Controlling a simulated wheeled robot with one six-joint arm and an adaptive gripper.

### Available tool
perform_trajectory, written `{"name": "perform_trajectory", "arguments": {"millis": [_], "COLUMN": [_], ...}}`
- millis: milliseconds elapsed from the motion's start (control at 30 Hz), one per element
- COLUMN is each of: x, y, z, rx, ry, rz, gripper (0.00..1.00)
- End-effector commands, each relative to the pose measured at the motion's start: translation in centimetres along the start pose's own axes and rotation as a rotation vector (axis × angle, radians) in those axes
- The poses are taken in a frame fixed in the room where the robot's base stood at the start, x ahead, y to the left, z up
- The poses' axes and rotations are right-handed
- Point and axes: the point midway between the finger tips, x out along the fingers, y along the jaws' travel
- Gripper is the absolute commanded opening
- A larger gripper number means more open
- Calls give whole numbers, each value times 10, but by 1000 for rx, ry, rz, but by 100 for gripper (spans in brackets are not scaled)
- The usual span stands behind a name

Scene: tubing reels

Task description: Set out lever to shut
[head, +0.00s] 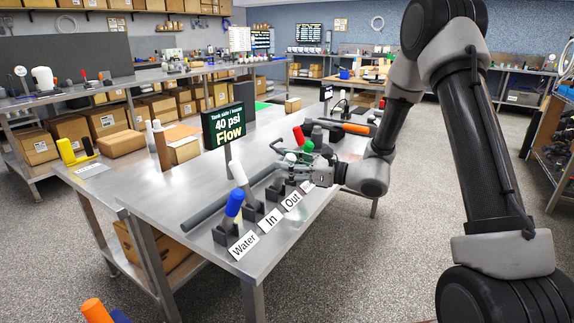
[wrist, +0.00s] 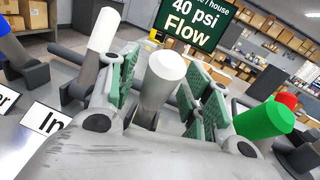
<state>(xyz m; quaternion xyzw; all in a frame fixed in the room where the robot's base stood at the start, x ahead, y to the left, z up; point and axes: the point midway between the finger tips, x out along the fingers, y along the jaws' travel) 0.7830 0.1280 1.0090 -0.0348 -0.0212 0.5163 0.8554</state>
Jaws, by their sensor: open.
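The Out lever, grey with a white grip, stands between my gripper's fingers in the wrist view (wrist: 165,72). My gripper (wrist: 160,88) is open, with green pads on either side of the lever and visible space beside it. In the head view my gripper (head: 288,165) is at the lever row behind the Out label (head: 291,201) and partly hides that lever. The In lever (head: 239,172) has a white grip and leans, just left of my gripper; it also shows in the wrist view (wrist: 102,32). A sign (head: 229,125) reads "40 psi Flow".
The blue Water lever (head: 234,203) stands at the row's near end. A green-gripped lever (wrist: 265,121) and a red one (wrist: 287,101) are close on my gripper's right. A grey pipe (head: 230,200) runs behind the row. The steel table (head: 160,205) is clear at its left front.

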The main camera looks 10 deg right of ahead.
Motion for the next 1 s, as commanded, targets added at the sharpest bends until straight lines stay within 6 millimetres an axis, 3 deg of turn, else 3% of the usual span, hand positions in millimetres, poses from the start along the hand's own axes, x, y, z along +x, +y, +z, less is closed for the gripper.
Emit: {"name": "perform_trajectory", "arguments": {"millis": [300,600,1000], "x": [5,5,10], "y": [0,0,-1], "z": [0,0,3], "rx": [0,-1,4], "ry": [0,0,50], "rz": [0,0,6], "gripper": [49,0,0]}}
